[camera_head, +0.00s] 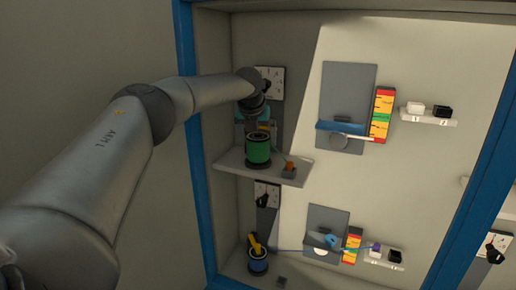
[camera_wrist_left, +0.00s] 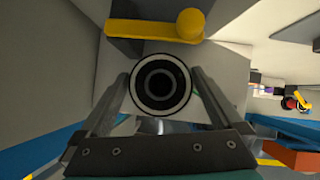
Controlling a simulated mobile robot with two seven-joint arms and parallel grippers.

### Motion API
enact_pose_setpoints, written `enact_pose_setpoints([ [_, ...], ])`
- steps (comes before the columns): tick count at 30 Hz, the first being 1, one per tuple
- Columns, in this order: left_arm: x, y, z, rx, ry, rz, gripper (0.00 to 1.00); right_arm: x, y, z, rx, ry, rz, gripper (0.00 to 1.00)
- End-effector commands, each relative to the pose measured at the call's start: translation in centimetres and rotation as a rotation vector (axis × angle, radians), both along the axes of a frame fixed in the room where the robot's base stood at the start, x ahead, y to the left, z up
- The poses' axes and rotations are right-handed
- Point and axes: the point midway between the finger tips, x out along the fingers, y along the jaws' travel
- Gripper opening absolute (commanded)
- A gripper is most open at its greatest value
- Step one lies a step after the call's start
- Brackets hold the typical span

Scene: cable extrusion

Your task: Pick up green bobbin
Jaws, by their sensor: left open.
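The green bobbin (camera_head: 258,149) stands upright on the upper grey shelf, with dark rims at its top and bottom. In the left wrist view I look down on the bobbin's round end (camera_wrist_left: 161,85), a black and white ring with a dark centre. My left gripper (camera_wrist_left: 160,78) is open, with one finger on each side of the bobbin. Whether the fingers touch it cannot be told. In the head view the gripper is at the bobbin's top, and its fingertips are mostly hidden. My right gripper is in neither view.
A yellow handle (camera_wrist_left: 150,31) lies close beyond the bobbin. A blue post (camera_head: 193,130) edges the bay at left.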

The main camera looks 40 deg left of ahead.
Motion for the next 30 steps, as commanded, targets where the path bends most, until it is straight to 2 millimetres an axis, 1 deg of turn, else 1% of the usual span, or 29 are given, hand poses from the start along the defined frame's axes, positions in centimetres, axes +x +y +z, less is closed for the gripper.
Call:
enact_pose_setpoints([
  [1, -0.01, 0.0, -0.01, 0.0, 0.0, 0.0, 1.0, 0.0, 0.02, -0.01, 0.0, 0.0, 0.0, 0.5],
  [2, -0.01, -0.01, 0.0, 0.0, 0.0, 0.0, 0.98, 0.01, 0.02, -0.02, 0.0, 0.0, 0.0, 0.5],
  [21, -0.02, 0.0, 0.08, 0.0, -0.001, 0.001, 0.26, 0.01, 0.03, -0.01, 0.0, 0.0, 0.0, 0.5],
  [30, 0.01, -0.01, 0.27, 0.0, -0.002, 0.0, 0.26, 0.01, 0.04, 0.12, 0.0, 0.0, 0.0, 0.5],
])
